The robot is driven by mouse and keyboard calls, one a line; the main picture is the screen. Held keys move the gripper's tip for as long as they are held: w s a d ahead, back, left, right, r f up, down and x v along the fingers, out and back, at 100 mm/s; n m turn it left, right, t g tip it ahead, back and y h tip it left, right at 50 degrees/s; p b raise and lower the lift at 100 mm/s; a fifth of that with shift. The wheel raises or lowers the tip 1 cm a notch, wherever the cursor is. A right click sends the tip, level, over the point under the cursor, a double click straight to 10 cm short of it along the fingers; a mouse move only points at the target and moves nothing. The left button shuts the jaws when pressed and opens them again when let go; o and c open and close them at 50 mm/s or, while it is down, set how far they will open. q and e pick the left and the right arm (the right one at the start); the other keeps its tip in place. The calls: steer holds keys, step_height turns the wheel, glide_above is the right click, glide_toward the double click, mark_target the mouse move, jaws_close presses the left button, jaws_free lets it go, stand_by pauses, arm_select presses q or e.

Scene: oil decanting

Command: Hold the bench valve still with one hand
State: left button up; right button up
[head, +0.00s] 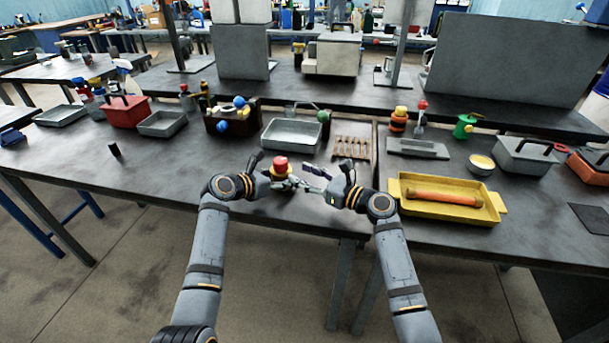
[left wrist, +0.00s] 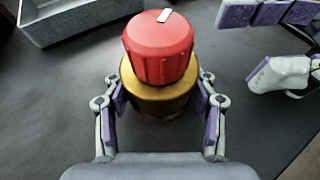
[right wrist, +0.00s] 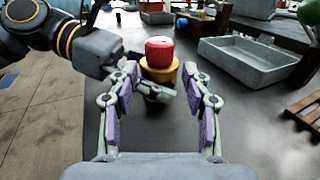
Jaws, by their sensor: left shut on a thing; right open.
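The bench valve has a red knob (head: 281,164) with a white mark on top and a brass-yellow body. It stands upright near the front edge of the bench. In the left wrist view the knob (left wrist: 158,48) sits above the yellow body (left wrist: 158,98). My left gripper (head: 284,183) is shut on that body, one finger on each side, below the knob. My right gripper (head: 316,179) is open and empty, just right of the valve. In the right wrist view the knob (right wrist: 159,51) shows ahead of my right fingers (right wrist: 165,112), apart from them.
A grey metal tray (head: 291,136) and a wooden rack (head: 352,148) lie behind the valve. A yellow tray (head: 450,211) with an orange cylinder (head: 444,198) is at the right. A small black object (head: 115,150) stands at the left. The bench left of the valve is mostly clear.

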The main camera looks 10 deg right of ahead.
mark_target(286, 167)
steer(key=shift+o, duration=1)
steer(key=d, duration=0.1)
steer(key=s+d, duration=0.1)
steer(key=d+g, duration=0.1)
steer(key=shift+s+d+r+n+y, duration=0.1)
steer(key=shift+s+r+n+y, duration=0.15)
steer(key=shift+s+n+y, duration=0.15)
steer(key=x, duration=1.2)
steer(key=shift+w, duration=0.1)
steer(key=c, duration=1.2)
steer(key=m+t+h, duration=0.2)
steer(key=t, duration=0.1)
steer(key=shift+m+h, duration=0.3)
steer(key=shift+h, duration=0.1)
steer(key=o, duration=1.2)
